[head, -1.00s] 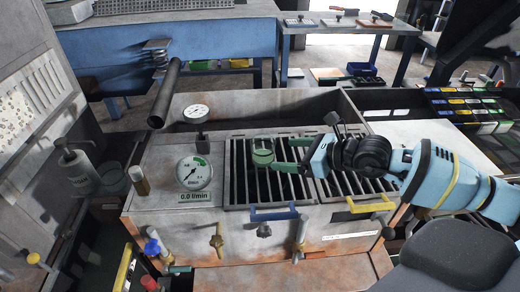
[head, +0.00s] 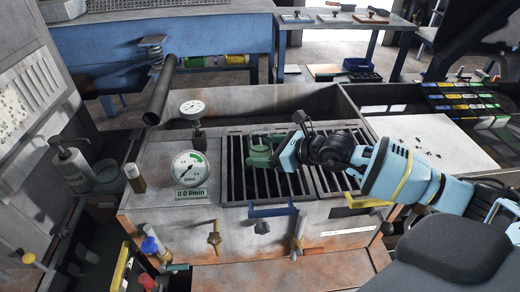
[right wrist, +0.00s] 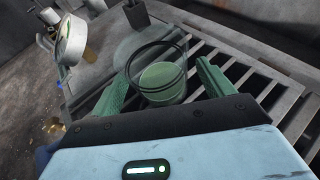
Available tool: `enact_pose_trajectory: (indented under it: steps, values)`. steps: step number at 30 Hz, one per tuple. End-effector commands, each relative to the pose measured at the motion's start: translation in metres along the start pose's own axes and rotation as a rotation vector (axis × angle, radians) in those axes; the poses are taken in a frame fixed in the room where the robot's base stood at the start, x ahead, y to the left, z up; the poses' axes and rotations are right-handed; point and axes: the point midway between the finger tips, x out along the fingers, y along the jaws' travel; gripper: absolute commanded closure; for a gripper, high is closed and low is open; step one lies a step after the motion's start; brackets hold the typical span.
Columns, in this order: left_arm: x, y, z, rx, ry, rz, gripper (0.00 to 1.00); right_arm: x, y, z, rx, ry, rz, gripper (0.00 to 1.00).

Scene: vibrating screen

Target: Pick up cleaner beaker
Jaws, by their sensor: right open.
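The beaker (right wrist: 162,82), clear with a dark rim and green content, stands on the slatted grate (head: 238,181) of the machine. In the right wrist view it sits between the two green fingers of my right gripper (right wrist: 160,74). The fingers are spread on either side, with a visible gap at least on the right. In the head view my right gripper (head: 261,149) reaches in from the right over the grate, and its fingers partly hide the beaker. My left gripper is not in view.
A round flow gauge (head: 189,170) stands left of the grate, with a smaller gauge (head: 192,109) behind it. A dark pipe (head: 160,92) juts out at the back left. A blue handle (head: 272,210) and a yellow handle (head: 368,202) edge the front.

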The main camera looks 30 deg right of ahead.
Motion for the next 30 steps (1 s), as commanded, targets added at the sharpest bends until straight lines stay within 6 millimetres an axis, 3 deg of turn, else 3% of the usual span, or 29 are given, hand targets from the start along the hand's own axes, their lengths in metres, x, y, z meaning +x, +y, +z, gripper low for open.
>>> enact_pose_trajectory:
  steps: [9, 20, 30]
  values:
    - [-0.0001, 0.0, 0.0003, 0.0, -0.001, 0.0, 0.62, 0.0042, 0.0002, -0.0001, -0.001, 0.001, 0.0, 0.2]
    - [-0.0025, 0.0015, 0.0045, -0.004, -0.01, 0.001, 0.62, 0.004, 0.0002, -0.0001, -0.001, 0.001, 0.0, 0.67]
    - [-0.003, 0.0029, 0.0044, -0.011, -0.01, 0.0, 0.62, 0.003, 0.0002, 0.0027, -0.001, 0.0, 0.0, 0.69]
